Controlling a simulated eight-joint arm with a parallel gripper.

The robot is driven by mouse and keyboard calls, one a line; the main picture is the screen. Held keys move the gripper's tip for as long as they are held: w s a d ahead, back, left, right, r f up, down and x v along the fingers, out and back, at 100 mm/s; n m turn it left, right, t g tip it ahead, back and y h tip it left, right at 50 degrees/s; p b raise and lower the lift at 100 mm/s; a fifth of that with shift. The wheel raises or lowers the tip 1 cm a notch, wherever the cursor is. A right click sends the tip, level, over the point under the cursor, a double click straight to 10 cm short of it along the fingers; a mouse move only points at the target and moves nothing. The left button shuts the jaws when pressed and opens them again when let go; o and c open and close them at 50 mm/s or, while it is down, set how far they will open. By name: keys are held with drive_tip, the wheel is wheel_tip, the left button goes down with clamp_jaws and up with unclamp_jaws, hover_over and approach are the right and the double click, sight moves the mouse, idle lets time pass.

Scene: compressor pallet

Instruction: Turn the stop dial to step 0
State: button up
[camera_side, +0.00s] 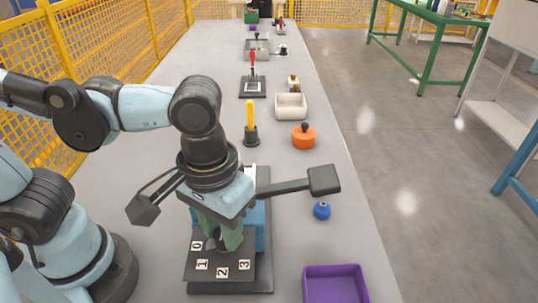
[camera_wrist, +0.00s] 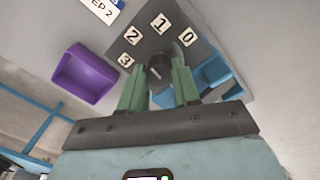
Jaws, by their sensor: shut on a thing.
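The stop dial has a dark sloped plate (camera_side: 218,270) with white labels 0, 1, 2 and 3 in an arc; it also shows in the wrist view (camera_wrist: 149,43). Its dark knob (camera_wrist: 159,67) sits between my green fingers. My gripper (camera_side: 227,240) is shut on the knob from above; it also shows in the wrist view (camera_wrist: 160,75). In the side view the fingers hide most of the knob. I cannot tell which number the knob points to. A white sign (camera_wrist: 100,12) reading "EP 2" is cut off at the wrist view's top edge.
A blue block (camera_side: 260,232) is right behind the dial plate. A purple bin (camera_side: 335,270) stands to the right, with a small blue object (camera_side: 321,211) behind it. Farther back are an orange pot (camera_side: 303,138), a yellow handle (camera_side: 250,116) and a white bin (camera_side: 290,108).

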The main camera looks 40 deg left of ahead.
drive_tip(key=m, duration=0.8)
drive_tip(key=shift+m, duration=0.4)
drive_tip(key=m, duration=0.4)
drive_tip(key=shift+m, duration=1.9)
drive_tip(key=o, duration=1.1)
drive_tip(key=shift+c, duration=0.2)
wheel_tip(320, 180, up, 12)
drive_tip(key=shift+w, duration=0.15)
